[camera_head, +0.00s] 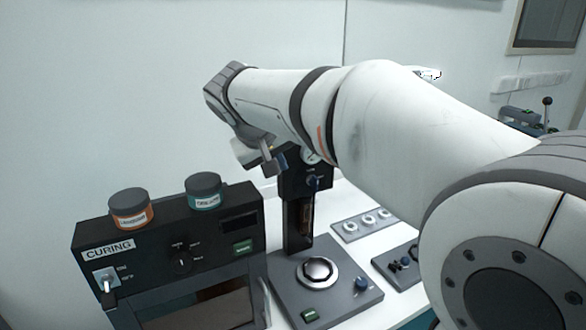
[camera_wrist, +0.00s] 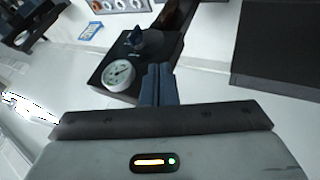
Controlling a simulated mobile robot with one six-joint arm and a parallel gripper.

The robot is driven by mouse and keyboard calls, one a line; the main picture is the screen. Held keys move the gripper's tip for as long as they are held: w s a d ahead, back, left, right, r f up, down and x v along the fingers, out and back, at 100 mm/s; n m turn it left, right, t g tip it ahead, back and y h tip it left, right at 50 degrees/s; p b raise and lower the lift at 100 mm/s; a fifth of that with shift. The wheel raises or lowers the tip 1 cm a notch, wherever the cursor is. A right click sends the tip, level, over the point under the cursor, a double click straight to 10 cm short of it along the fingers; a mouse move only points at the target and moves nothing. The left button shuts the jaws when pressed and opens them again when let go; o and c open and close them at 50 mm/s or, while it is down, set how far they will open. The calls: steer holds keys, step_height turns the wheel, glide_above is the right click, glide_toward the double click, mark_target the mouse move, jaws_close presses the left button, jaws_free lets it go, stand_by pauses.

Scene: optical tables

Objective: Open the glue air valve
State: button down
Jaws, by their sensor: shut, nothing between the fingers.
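In the head view my gripper (camera_head: 275,163) is beside the station's head, above and left of the knob. My arm hides part of the station's top. I cannot tell whether the fingers touch the block.
The curing box (camera_head: 165,255) stands left, with an orange-labelled jar (camera_head: 131,208) and a teal-labelled jar (camera_head: 204,191) on top. The glue station's base (camera_head: 345,290) has a round silver plate (camera_head: 317,271). A tray of rings (camera_head: 363,224) and a small dark control box (camera_head: 397,262) lie right.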

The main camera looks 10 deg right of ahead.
stand_by(0.3)
steer(key=p, duration=0.3)
glide_toward(311, 187)
steer(key=x, duration=0.4)
steer(key=shift+d+f, duration=0.1)
